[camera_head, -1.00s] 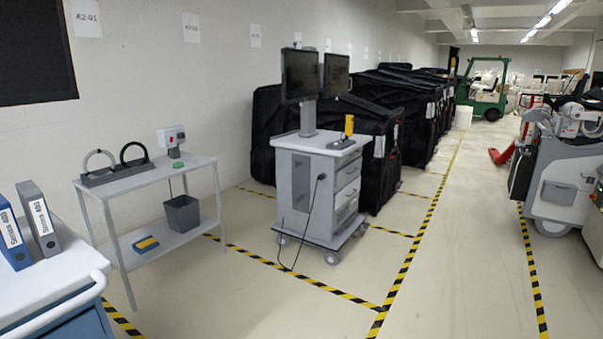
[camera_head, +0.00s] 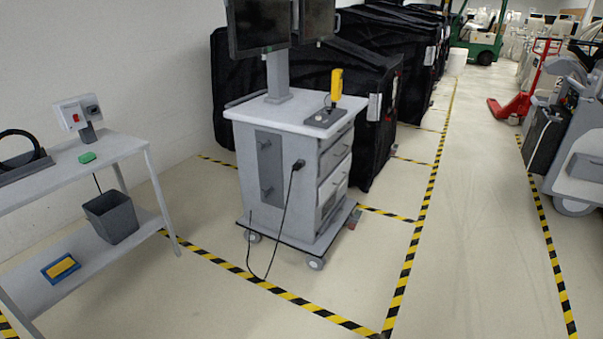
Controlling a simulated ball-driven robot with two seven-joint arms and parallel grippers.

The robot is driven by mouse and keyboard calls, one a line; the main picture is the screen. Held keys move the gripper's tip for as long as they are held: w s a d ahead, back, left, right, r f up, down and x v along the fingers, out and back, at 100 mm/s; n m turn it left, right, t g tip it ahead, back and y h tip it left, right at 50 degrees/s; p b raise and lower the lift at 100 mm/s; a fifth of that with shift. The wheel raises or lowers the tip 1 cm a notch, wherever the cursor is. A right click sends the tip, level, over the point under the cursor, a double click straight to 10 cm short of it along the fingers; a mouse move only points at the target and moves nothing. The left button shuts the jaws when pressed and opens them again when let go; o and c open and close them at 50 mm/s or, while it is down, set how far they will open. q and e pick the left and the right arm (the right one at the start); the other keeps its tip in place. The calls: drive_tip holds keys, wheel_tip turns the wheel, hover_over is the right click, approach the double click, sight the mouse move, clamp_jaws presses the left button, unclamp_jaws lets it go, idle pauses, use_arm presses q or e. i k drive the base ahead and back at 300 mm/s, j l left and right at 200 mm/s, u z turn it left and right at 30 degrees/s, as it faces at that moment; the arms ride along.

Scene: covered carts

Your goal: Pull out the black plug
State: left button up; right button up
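The black plug (camera_head: 299,165) sits at the upper right of the dark grey panel side of a grey and white wheeled cart (camera_head: 250,190). It appears seated in the cart's side. A black cable (camera_head: 283,222) hangs from it in a loop down to the floor and back up towards the cart's base. Neither of my grippers shows in the head view.
Left of the cart stands a grey two-level table (camera_head: 120,146) with a bin (camera_head: 111,217) on its lower shelf. Black covered carts (camera_head: 372,125) stand behind. The floor in front is clear, with yellow-black tape (camera_head: 404,280). A red pallet jack (camera_head: 513,105) is at right.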

sight(296, 166)
drive_tip(key=i+j, duration=0.15)
drive_tip(key=i, duration=0.2)
drive_tip(key=i+j, duration=0.3)
drive_tip(key=i+j+z, duration=0.1)
drive_tip(key=i+j, duration=0.2)
drive_tip(key=i+j+z, duration=0.1)
drive_tip(key=i+j, duration=0.15)
drive_tip(key=j, duration=0.25)
drive_tip(key=i+j, duration=0.25)
drive_tip(key=j, duration=0.15)
drive_tip(key=i+j+z, duration=0.1)
drive_tip(key=i+j, duration=0.4)
drive_tip(key=j, duration=0.3)
drive_tip(key=i+j+z, duration=0.15)
drive_tip(key=j, duration=0.3)
drive_tip(key=i+j, duration=0.35)
drive_tip(key=j+z, duration=0.05)
drive_tip(key=j, duration=0.05)
